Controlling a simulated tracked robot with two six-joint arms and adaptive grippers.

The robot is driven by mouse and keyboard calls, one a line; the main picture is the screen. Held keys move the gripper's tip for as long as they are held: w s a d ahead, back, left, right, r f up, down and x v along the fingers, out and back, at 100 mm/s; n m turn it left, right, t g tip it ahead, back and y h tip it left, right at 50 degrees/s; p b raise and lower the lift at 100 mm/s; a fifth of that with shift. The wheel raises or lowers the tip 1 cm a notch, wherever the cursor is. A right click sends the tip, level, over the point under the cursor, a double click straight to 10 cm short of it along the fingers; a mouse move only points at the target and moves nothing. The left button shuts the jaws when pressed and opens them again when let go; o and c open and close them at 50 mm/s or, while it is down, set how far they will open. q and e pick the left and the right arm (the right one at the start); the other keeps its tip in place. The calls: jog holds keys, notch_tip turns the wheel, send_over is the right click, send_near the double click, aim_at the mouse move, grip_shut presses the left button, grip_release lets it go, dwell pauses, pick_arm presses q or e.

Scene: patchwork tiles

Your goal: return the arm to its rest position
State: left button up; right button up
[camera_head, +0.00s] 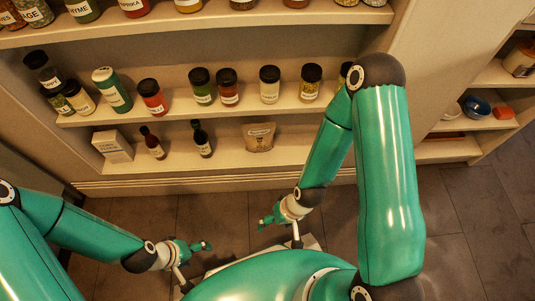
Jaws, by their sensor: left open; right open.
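My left arm comes in from the lower left, low over the floor. Its gripper (203,247) is open and empty in front of my body. My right arm rises at the right, bends at a high elbow in front of the shelves, and reaches down to the middle. Its gripper (264,222) is open and empty above the floor, in front of the shelf's base and apart from it. The fingers of both grippers look small, and their exact gap is hard to see.
A spice shelf (230,165) spans the back with jars, bottles, a white box (113,146) and a small bag (260,137). My right elbow overlaps its right end in the picture. Another shelf at the right holds a blue bowl (476,107). Dark floor tiles (470,230) are clear at the right.

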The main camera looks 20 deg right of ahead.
notch_tip(320, 180, up, 36)
jog(key=p, duration=3.5)
jog(key=shift+w+a+f, duration=0.2)
jog(key=shift+w+a, duration=0.05)
jog(key=shift+w, duration=0.05)
